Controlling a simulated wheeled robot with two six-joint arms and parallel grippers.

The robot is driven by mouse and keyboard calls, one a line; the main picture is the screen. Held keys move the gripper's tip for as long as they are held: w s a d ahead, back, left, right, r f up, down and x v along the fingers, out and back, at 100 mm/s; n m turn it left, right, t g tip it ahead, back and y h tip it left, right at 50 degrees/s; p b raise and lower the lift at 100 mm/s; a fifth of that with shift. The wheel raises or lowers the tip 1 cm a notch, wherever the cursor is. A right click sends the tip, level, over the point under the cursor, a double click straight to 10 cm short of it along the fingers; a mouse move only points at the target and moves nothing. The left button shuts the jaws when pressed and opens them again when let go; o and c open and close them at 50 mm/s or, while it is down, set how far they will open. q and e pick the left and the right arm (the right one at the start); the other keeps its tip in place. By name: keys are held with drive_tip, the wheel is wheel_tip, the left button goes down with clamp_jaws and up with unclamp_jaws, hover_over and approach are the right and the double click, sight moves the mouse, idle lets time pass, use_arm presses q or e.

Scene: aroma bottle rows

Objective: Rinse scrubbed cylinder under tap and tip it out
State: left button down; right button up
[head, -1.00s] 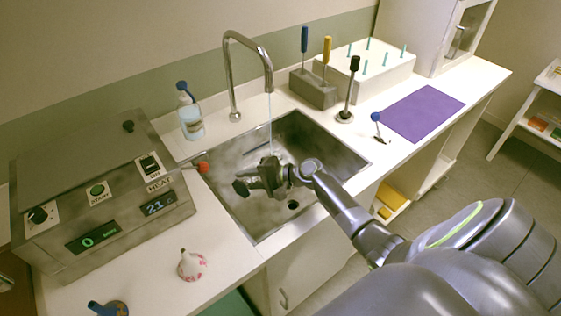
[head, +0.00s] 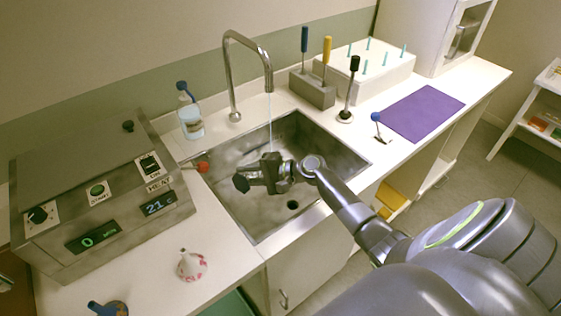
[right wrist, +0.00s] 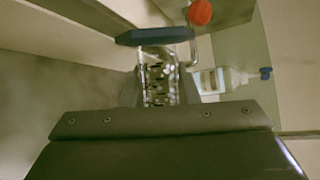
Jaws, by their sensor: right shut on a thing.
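My right gripper (head: 258,178) is over the sink (head: 245,228), beneath the tap (head: 236,75). A thin stream of water (head: 270,115) falls from the spout to the gripper. In the right wrist view the gripper (right wrist: 160,95) is shut on a clear glass cylinder (right wrist: 160,75) with a dark blue, many-sided base (right wrist: 154,36). Bright specks show in or on the glass. In the head view the gripper hides most of the cylinder, so its tilt and fill are unclear there. My left gripper is not in view.
A red-tipped lever (head: 203,167) juts beside the sink's left edge. A bottle (head: 190,117) stands behind it. A heater box (head: 95,190) and a pink-marked white bulb (head: 191,265) are at left. A tool block (head: 313,90) and purple mat (head: 424,113) are at right.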

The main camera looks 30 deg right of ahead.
drive_tip(key=shift+d+r, duration=0.1)
drive_tip(key=shift+r, duration=0.05)
drive_tip(key=shift+w+d+r+m+y, duration=0.15)
drive_tip(key=shift+r+m+y, duration=0.15)
drive_tip(key=shift+r+m, duration=0.25)
idle(0.5)
drive_tip(key=shift+s+a+f+n+h+b, duration=0.1)
drive_tip(key=shift+a+f+n+h+b, duration=0.1)
drive_tip(key=shift+f+n+h, duration=0.45)
drive_tip(key=shift+s+a+f+n+h+b, duration=0.1)
drive_tip(key=shift+a+f+n+h+b, duration=0.15)
drive_tip(key=shift+f, duration=0.65)
drive_tip(key=shift+a+f+n+h+p, duration=0.1)
drive_tip(key=shift+f+n+h+p, duration=0.4)
drive_tip(key=shift+f+n+h, duration=1.25)
